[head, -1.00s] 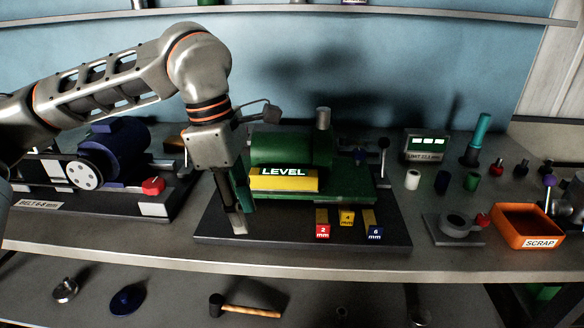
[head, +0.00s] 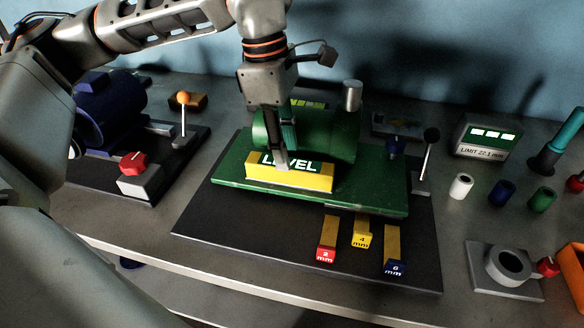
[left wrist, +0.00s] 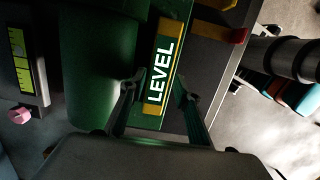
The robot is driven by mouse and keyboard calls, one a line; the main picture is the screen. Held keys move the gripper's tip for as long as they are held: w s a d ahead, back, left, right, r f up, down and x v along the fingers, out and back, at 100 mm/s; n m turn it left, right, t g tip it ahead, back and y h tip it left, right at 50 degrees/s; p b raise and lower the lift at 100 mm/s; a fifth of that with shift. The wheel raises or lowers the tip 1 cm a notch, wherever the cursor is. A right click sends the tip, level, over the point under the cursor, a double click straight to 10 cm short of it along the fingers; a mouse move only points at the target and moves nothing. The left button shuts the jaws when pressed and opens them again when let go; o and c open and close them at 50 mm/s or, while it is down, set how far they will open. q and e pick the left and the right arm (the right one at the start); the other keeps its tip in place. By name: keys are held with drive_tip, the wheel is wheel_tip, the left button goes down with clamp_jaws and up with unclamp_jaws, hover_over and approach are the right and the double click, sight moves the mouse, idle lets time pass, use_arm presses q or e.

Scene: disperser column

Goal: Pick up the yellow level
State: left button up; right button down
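The yellow level (head: 318,181) is a yellow bar with a green top lettered LEVEL. It lies on the green machine base in front of the green cylinder (head: 338,135). My left gripper (head: 282,163) points down at it, with the fingers over the level and hiding part of its lettering. In the left wrist view, the fingers of my left gripper (left wrist: 159,93) stand apart, one on each side of the near end of the level (left wrist: 164,62), with gaps visible. The level rests on the base, not lifted. My right gripper is not in view.
Red, yellow and blue marked blocks (head: 362,237) lie in front on the dark plate (head: 250,228). A thin lever (head: 425,155) stands to the right. A blue motor (head: 108,110) and red knob (head: 133,163) are at left. A limit display (head: 485,140) is at back right.

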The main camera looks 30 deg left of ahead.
sight(290, 172)
use_arm(q)
drive_tip(key=f, duration=0.5)
drive_tip(key=shift+w+d+f, duration=0.1)
drive_tip(key=shift+w+d, duration=0.05)
drive_tip(key=shift+d, duration=0.25)
clamp_jaws()
